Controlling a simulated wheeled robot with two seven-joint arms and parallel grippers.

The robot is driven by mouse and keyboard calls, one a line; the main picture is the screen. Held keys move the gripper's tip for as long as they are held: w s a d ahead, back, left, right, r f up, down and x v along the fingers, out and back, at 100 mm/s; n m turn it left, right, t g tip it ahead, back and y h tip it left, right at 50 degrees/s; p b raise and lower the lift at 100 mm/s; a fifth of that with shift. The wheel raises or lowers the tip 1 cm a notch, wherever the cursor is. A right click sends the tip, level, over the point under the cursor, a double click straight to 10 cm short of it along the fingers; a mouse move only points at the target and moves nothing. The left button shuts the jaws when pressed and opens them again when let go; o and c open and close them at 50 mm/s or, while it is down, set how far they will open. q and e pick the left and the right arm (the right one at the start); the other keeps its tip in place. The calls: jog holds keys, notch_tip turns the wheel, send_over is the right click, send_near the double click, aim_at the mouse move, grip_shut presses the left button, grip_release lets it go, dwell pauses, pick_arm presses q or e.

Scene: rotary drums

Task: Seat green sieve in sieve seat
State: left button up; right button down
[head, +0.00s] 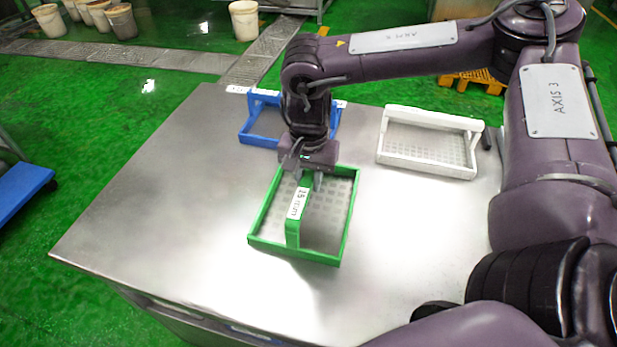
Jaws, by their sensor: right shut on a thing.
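The green sieve (343,237) is a rectangular green frame with a perforated mesh floor and a raised handle bar with a white label. It is near the middle of the steel table. My right gripper (305,181) comes down from above at the far end of the handle and is shut on it. The fingers partly hide that end. I cannot tell whether the sieve rests on the table or hangs just above it. No sieve seat can be made out. My left gripper is not in view.
A blue sieve (259,139) lies at the table's back edge, partly behind my right arm. A white sieve (428,168) lies at the back right, with a small dark object (487,138) beside it. The steel table (160,215) is clear at left and front.

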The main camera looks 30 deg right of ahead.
jog(key=c, duration=1.2)
grip_release()
